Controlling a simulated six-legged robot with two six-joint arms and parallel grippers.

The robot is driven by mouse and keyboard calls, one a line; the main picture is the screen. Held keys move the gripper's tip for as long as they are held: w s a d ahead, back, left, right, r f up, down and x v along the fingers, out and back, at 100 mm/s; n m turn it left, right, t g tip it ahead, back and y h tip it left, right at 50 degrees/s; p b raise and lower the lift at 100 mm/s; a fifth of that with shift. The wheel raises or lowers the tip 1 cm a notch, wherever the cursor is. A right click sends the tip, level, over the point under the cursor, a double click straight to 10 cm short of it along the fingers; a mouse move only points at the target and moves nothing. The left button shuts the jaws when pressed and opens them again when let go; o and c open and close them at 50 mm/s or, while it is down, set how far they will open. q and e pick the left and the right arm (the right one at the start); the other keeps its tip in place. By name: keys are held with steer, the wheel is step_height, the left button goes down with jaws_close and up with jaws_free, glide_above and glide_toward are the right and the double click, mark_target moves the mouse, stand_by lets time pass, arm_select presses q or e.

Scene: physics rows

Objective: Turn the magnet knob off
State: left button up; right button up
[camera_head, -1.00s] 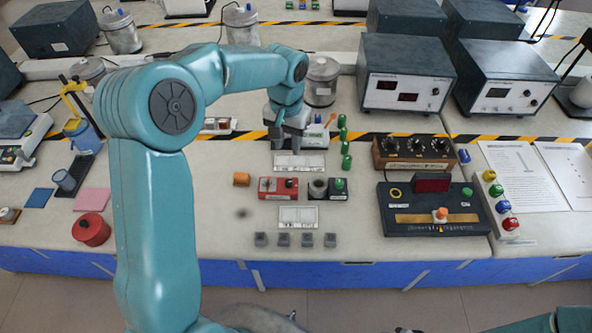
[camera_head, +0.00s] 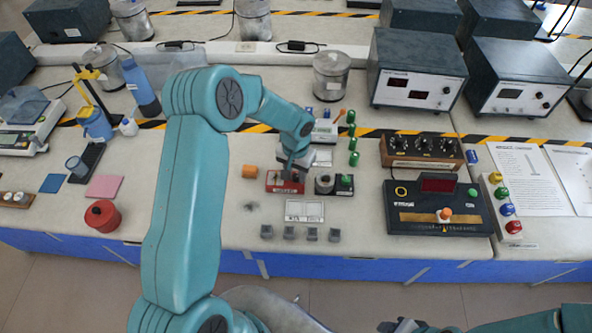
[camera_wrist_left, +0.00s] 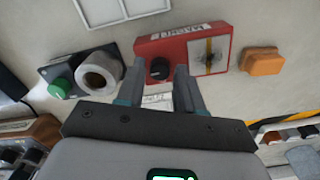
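The red magnet box (camera_head: 277,183) sits on the bench, partly hidden by my left gripper (camera_head: 290,176) in the head view. In the left wrist view the red box (camera_wrist_left: 208,38) shows an upside-down label, a black knob (camera_wrist_left: 159,69) and a pale plate with a yellowish strip. My left gripper (camera_wrist_left: 160,74) is open there, with one finger on each side of the black knob. I cannot tell whether the fingers touch it. Of my right arm, a teal part and a dark part, perhaps its gripper, show at the head view's bottom edge.
A box with a green button and a grey ring (camera_wrist_left: 100,72) stands close beside the red box. An orange block (camera_wrist_left: 262,61) lies on its other side. A white-framed plate (camera_head: 304,210) and several small grey blocks lie in front. A black device (camera_head: 437,208) stands to the right.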

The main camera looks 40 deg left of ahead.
arm_select(q)
steer(key=shift+w+f, duration=0.15)
steer(key=shift+f, duration=0.4)
steer(key=shift+r, duration=0.1)
steer(key=c, duration=0.3)
jaws_close()
steer(key=shift+f+n+b, duration=0.2)
steer(key=shift+n+b, duration=0.2)
steer(key=shift+b, duration=0.45)
steer(key=n+b, duration=0.8)
steer(key=b, duration=0.2)
steer(key=shift+b, duration=0.35)
steer(key=n+b, duration=0.3)
steer(key=n, duration=0.1)
steer(key=shift+a+r+n, duration=0.1)
steer(key=shift+r+n, duration=0.05)
steer(key=shift+n, duration=0.25)
steer(key=n+b, duration=0.2)
steer(key=n, duration=0.2)
steer(key=shift+r, duration=0.1)
steer(key=shift+n, duration=0.3)
